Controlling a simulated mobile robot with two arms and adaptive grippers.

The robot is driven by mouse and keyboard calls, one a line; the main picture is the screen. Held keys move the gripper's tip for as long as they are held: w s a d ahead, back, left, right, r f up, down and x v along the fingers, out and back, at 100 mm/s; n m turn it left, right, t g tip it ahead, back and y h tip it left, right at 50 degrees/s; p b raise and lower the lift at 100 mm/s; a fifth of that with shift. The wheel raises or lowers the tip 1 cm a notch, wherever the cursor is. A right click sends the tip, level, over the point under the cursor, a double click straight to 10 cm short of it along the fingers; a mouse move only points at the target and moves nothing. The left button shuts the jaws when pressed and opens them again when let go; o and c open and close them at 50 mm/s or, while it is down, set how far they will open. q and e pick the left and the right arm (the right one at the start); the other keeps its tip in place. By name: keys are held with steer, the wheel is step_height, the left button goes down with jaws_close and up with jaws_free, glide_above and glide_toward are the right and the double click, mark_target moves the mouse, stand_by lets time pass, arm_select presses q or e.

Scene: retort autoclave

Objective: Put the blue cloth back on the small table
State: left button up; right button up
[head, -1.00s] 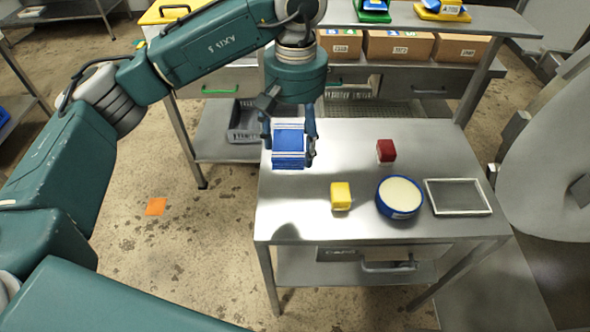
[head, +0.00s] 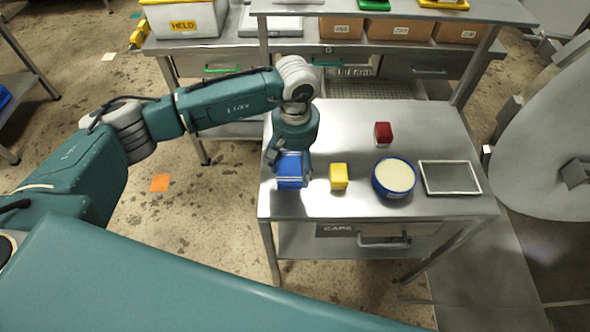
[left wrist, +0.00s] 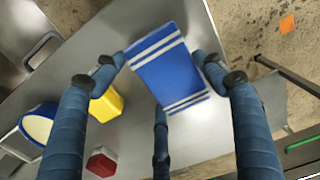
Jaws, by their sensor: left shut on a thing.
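The blue cloth (head: 291,172), a folded block with white stripes, is over the left part of the small steel table (head: 335,125), left of the yellow block. My left gripper (head: 293,158) is above it, pointing down, and is shut on it. In the left wrist view the cloth (left wrist: 167,68) sits between the fingers of the left gripper (left wrist: 165,75), with the tabletop behind it. I cannot tell whether its underside touches the table. My right gripper is in neither view.
On the table stand a yellow block (head: 339,176), a red block (head: 383,132), a round blue tub with a pale top (head: 394,177) and a framed flat tray (head: 451,177). A workbench with boxes (head: 389,29) is behind. The table's back left is clear.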

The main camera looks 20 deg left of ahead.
mark_target(295, 167)
arm_select(q)
step_height(295, 167, down, 3)
steer(key=shift+f+p, duration=0.2)
steer(key=shift+p, duration=0.2)
steer(key=shift+f+b, duration=0.2)
steer(key=shift+b, duration=0.1)
steer(key=o, duration=1)
